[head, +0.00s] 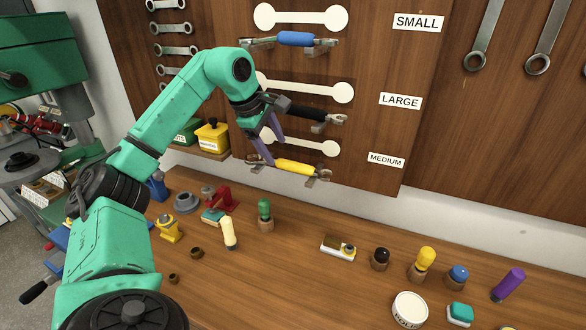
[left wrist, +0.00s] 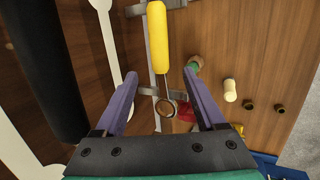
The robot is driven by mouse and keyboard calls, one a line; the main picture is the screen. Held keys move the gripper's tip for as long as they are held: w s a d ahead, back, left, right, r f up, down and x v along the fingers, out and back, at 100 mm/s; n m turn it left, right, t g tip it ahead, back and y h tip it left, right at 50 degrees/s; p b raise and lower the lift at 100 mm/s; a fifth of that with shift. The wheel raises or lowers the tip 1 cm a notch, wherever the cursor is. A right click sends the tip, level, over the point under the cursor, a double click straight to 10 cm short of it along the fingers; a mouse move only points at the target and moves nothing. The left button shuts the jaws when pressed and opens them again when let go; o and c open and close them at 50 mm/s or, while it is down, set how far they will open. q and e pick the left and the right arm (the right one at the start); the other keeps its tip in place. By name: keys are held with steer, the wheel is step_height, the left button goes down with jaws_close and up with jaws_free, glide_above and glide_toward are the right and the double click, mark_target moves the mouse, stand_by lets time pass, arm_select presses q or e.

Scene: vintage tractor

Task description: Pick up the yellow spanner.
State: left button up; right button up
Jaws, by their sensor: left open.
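The yellow spanner (head: 297,167) lies across holders on the wooden board, below the lowest white spanner outline and beside the MEDIUM label (head: 386,160). My left gripper (head: 273,150) is open at the spanner's left end, with purple fingers. In the left wrist view, the yellow handle (left wrist: 158,38) is just beyond the fingertips. Its metal shaft and ring end (left wrist: 166,107) show between the open fingers (left wrist: 160,76). I cannot tell whether a finger touches it. My right gripper is not in view.
A black-handled spanner (head: 305,112) is close above, and a blue-handled one (head: 297,39) hangs higher. A yellow bin (head: 212,137) stands left of the board. The workbench (head: 290,285) below holds several small tools, including a green-knobbed one (head: 264,209).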

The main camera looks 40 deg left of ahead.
mark_target(284, 161)
arm_select(q)
steer(key=x, duration=0.2)
steer(key=p+x, duration=0.1)
steer(key=x, duration=0.2)
steer(key=shift+w+d+r, duration=0.1)
steer(key=shift+w+d, duration=0.05)
steer(key=shift+d, duration=0.05)
steer(key=shift+f, duration=0.5)
steer(key=shift+w, duration=0.1)
jaws_close()
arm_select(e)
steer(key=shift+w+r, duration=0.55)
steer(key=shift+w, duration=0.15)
